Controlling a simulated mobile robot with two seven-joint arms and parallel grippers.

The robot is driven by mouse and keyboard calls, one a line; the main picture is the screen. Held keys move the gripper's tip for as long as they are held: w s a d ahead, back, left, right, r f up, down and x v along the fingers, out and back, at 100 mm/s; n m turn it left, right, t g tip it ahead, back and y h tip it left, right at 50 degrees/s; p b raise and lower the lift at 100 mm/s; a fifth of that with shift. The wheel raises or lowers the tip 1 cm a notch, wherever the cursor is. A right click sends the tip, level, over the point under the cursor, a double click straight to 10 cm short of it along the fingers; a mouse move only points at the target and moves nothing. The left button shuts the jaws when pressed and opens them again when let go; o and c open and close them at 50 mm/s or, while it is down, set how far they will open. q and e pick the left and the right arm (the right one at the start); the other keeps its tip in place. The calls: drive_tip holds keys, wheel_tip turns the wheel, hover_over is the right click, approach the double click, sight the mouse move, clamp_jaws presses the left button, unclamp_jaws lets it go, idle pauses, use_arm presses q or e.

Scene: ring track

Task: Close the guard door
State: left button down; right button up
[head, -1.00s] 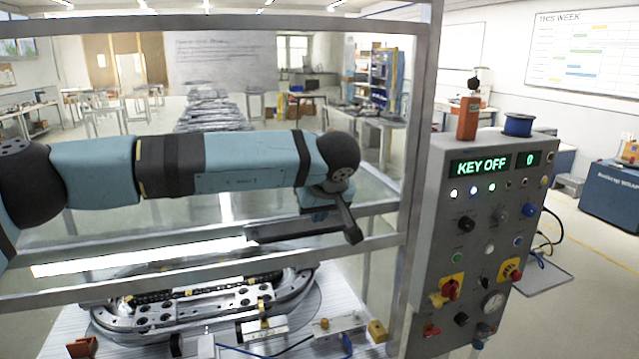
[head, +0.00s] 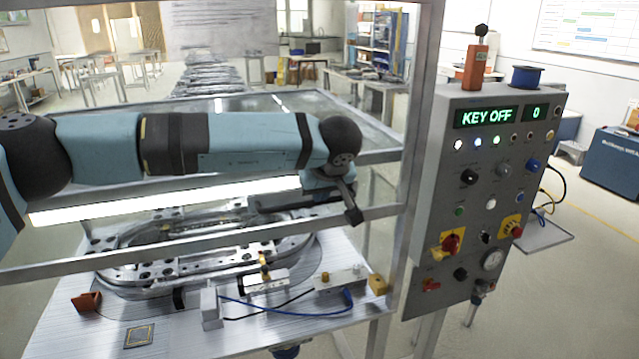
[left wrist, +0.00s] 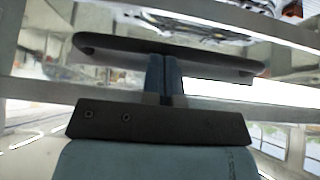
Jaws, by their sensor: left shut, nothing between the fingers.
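The guard door appears to be the silver metal frame with crossbars (head: 250,236) across the front of the work table in the head view. Whether it is fully shut, I cannot tell. A long dark bar, apparently its handle, shows across the left wrist view (left wrist: 215,61); in the head view it is partly hidden by my arm. My left gripper (head: 322,198) is at this bar, its fingers shut with nothing between them. In the left wrist view the closed blue fingers (left wrist: 165,75) reach the bar; contact is unclear. My right gripper is out of view.
A grey control box (head: 475,215) showing KEY OFF and 0 stands right of the frame. An oval metal ring track (head: 130,268) and small fixtures lie on the table (head: 60,335) behind the crossbars.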

use_arm(q)
wheel_tip(320, 180, down, 36)
drive_tip(key=b, duration=2.1)
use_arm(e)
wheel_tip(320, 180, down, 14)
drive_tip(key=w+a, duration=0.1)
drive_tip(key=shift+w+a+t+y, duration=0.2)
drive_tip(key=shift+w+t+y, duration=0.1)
use_arm(q)
drive_tip(key=shift+f, duration=0.15)
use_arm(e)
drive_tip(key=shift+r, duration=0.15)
